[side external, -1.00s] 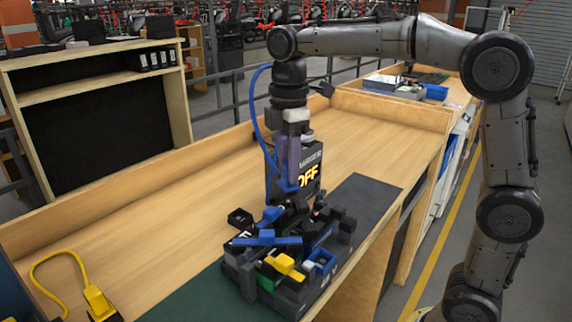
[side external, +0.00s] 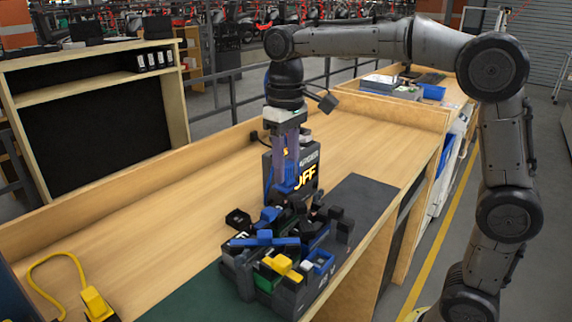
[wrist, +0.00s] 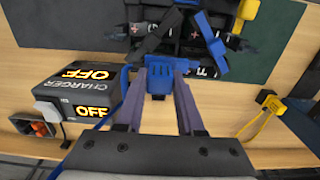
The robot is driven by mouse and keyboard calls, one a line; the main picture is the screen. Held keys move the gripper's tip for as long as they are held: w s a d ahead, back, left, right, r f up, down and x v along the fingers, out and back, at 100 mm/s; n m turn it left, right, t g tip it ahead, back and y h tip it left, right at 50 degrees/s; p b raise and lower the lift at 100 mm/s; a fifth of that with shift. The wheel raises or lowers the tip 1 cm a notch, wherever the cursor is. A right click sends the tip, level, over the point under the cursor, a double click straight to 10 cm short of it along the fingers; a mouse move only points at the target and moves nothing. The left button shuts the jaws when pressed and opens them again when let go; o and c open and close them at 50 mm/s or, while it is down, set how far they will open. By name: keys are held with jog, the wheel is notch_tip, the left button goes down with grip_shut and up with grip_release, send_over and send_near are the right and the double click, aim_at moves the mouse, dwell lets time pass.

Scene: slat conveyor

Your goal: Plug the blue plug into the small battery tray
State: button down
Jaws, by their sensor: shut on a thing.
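My gripper (side external: 285,188) points down over the back of the battery tray cluster in the side view. In the wrist view my gripper (wrist: 160,80) has its two purple-grey fingers on either side of the blue plug (wrist: 158,72), shut on it. A blue cable (wrist: 119,84) shows left of the plug. The black battery tray (side external: 296,294), crowded with blue, yellow, green and black parts, stands below and in front of my gripper. In the wrist view the tray (wrist: 188,47) lies just beyond the plug. I cannot tell whether plug and tray touch; the socket is hidden.
A black charger (side external: 306,172) with lit OFF displays stands right behind my gripper; it is on the left in the wrist view (wrist: 80,85). A yellow plug (side external: 96,303) with its cable lies at the front left. A small black block (side external: 238,219) sits near the tray.

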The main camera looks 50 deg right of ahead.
jog(key=s+a, duration=0.4)
jog(key=s, duration=0.6)
jog(key=shift+s+f, duration=0.25)
jog(key=shift+s, duration=0.15)
dwell(0.5)
jog(key=shift+f, duration=3.3)
jog(key=shift+f, duration=1.1)
jog(key=shift+c, duration=2.2)
grip_release()
notch_tip(320, 180, up, 14)
